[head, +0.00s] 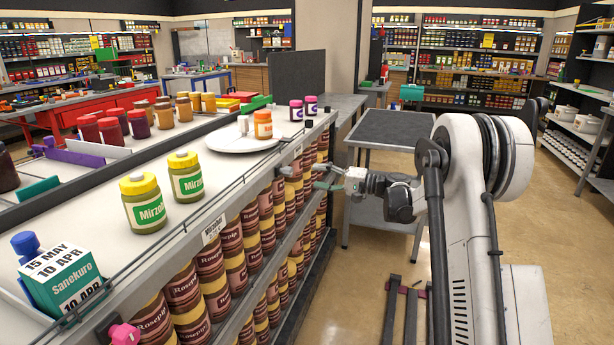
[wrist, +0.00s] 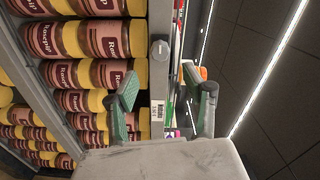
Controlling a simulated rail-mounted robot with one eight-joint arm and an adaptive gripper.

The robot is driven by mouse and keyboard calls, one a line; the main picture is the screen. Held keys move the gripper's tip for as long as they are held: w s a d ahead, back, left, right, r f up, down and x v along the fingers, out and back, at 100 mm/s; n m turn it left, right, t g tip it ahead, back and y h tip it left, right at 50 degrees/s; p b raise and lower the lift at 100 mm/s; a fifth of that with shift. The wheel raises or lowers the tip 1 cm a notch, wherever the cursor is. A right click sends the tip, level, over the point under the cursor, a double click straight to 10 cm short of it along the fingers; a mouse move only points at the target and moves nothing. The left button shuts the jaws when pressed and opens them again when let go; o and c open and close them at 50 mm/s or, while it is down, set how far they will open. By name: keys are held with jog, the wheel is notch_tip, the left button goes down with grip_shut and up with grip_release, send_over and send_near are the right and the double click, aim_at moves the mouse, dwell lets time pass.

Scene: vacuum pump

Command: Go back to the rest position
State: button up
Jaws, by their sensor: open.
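My gripper (head: 328,178) is in the head view beside the front of the shelf unit, near the far end of its top edge. My white arm reaches to it from the right. In the wrist view my gripper (wrist: 160,88) has its two green-padded fingers apart with nothing between them. The shelf edge lies beyond the fingers there. No object is held.
Brown Rosepip jars (head: 210,278) fill the lower shelves; they also show in the wrist view (wrist: 100,38). Two green Mirzol jars (head: 186,180), a white plate (head: 232,139) with an orange jar (head: 263,124) and a Sanekuro box (head: 66,280) stand on top. A grey table (head: 392,130) stands behind.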

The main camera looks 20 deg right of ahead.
jog(key=shift+s+d, duration=0.35)
jog(key=shift+d, duration=0.1)
jog(key=s+a+r+g+h+p, duration=0.1)
jog(key=s+a+r+h, duration=0.2)
jog(key=s, duration=0.4)
jog(key=s+a+r+n+g+h+p, duration=0.1)
jog(key=s+a+r+h, duration=0.15)
jog(key=s+a, duration=0.35)
jog(key=s+a+r+g+h+p, duration=0.1)
jog(key=s+a+r+h, duration=0.1)
jog(key=s+a+r, duration=0.35)
jog(key=s+d+f+n+h+p, duration=0.1)
jog(key=s+f+h, duration=0.1)
jog(key=s, duration=0.8)
jog(key=s+d+f+n+h+p, duration=0.1)
jog(key=s+d+h, duration=0.1)
jog(key=s, duration=0.8)
jog(key=s+d+f+n+h+p, duration=0.1)
jog(key=s+f+h, duration=0.1)
jog(key=s, duration=0.8)
jog(key=shift+d+f+n+h, duration=0.3)
jog(key=shift+f+n+h, duration=0.1)
jog(key=shift+h, duration=0.25)
